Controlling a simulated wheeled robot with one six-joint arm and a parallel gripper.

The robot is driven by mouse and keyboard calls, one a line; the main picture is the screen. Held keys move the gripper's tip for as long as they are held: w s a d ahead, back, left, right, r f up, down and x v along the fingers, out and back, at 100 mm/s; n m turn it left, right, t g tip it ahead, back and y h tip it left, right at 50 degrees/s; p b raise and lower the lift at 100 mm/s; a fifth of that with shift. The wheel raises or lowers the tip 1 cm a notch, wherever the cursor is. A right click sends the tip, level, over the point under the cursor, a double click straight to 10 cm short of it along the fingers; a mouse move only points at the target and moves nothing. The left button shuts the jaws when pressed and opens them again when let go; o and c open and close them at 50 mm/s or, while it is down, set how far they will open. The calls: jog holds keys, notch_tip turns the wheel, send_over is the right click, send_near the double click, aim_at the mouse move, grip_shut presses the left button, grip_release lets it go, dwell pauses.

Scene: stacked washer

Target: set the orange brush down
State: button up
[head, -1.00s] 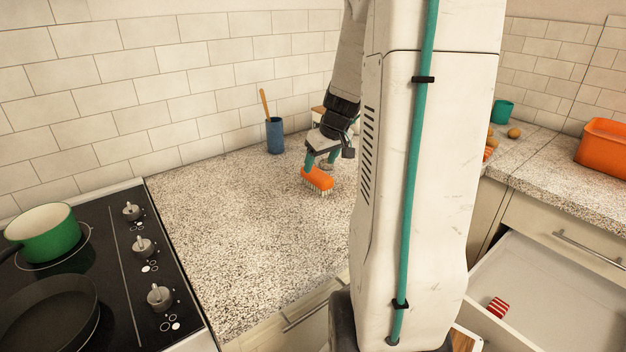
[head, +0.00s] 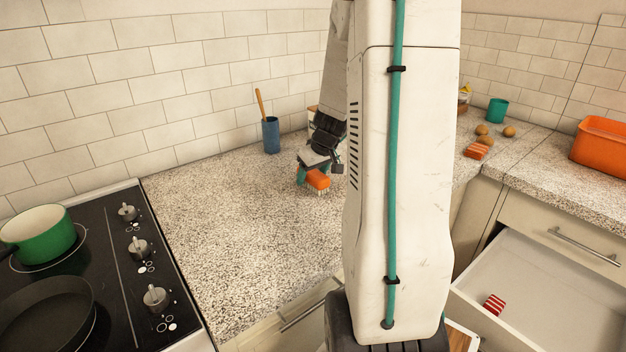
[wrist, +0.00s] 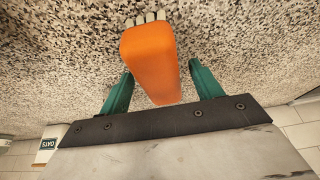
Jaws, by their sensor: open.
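The orange brush (head: 317,180) rests on the speckled counter (head: 235,225), bristles down, in the head view. In the wrist view the orange brush (wrist: 150,62) lies between and beyond the two teal fingers, with pale bristles at its far end. My gripper (head: 311,177) is at the brush, low over the counter. In the wrist view my gripper (wrist: 157,88) is open, with a gap visible between each finger and the brush. Part of the brush is hidden behind a finger in the head view.
A blue cup (head: 271,136) with a wooden utensil stands behind. A stove with a green pot (head: 40,234) and dark pan (head: 45,318) is at left. An open drawer (head: 545,290) and orange bin (head: 602,147) are at right. The counter left of the brush is clear.

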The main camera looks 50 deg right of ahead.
jog(key=shift+f, duration=0.15)
jog(key=c, duration=1.2)
